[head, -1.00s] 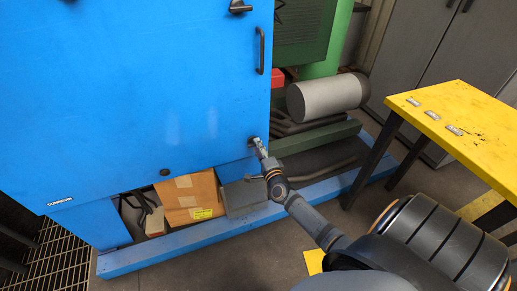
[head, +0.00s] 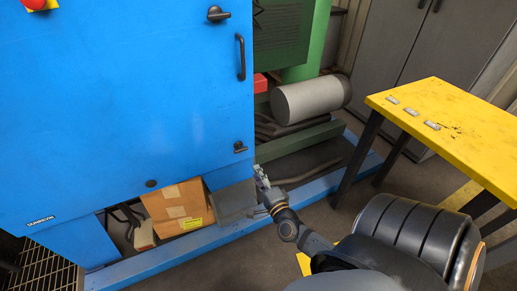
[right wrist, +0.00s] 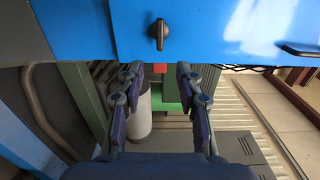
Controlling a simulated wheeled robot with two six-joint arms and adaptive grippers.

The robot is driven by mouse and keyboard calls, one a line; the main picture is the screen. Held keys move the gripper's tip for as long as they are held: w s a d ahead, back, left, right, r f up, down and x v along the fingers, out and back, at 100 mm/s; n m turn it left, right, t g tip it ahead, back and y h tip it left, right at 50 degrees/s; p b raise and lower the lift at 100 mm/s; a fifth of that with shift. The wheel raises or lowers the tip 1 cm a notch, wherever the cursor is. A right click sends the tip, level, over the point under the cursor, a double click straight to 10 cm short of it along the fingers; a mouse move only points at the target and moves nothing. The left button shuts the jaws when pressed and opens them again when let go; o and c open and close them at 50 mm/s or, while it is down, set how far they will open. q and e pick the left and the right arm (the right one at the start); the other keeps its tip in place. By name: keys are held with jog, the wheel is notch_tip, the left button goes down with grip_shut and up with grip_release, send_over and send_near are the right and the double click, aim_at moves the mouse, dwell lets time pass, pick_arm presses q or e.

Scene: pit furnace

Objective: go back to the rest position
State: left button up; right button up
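My right gripper (head: 261,174) is in front of the lower right corner of the blue cabinet door (head: 120,100), a little below a small black latch (head: 240,147). It is apart from the latch. In the right wrist view the two fingers of my right gripper (right wrist: 158,80) are spread with nothing between them. A black latch (right wrist: 159,34) on the blue panel shows beyond the fingertips there. My left gripper is not in view.
A yellow table (head: 455,130) with several small metal pieces stands at the right. A grey cylinder (head: 311,97) lies behind the blue cabinet's side. A cardboard box (head: 178,207) sits under the cabinet. A blue base rail (head: 160,262) runs low in front. Grey cabinets stand behind.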

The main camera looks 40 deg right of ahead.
dwell(0.4)
jog(key=s+a+f+n+g+y, duration=0.15)
jog(key=s+f+n+g, duration=0.3)
jog(key=f, duration=0.55)
jog(key=s+a+f+n+g+y, duration=0.1)
jog(key=s+a+f+n+g, duration=0.25)
jog(key=f+n, duration=0.45)
jog(key=s+a+f+n+g+y, duration=0.25)
jog(key=s+f+n, duration=0.2)
jog(key=f, duration=0.75)
jog(key=s+f+n+g+h, duration=0.2)
jog(key=s+f+n+g, duration=0.4)
jog(key=s, duration=0.5)
pick_arm(q)
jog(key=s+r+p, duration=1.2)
jog(key=p, duration=0.8)
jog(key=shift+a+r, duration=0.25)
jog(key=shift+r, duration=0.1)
pick_arm(e)
jog(key=s+d+r+m, duration=0.1)
jog(key=s+r, duration=1)
jog(key=s, duration=0.1)
jog(key=shift+s+r+m, duration=0.2)
jog(key=shift+s+m, duration=0.05)
jog(key=shift+m, duration=0.15)
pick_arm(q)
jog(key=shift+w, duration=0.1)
pick_arm(e)
jog(key=shift+c, duration=0.4)
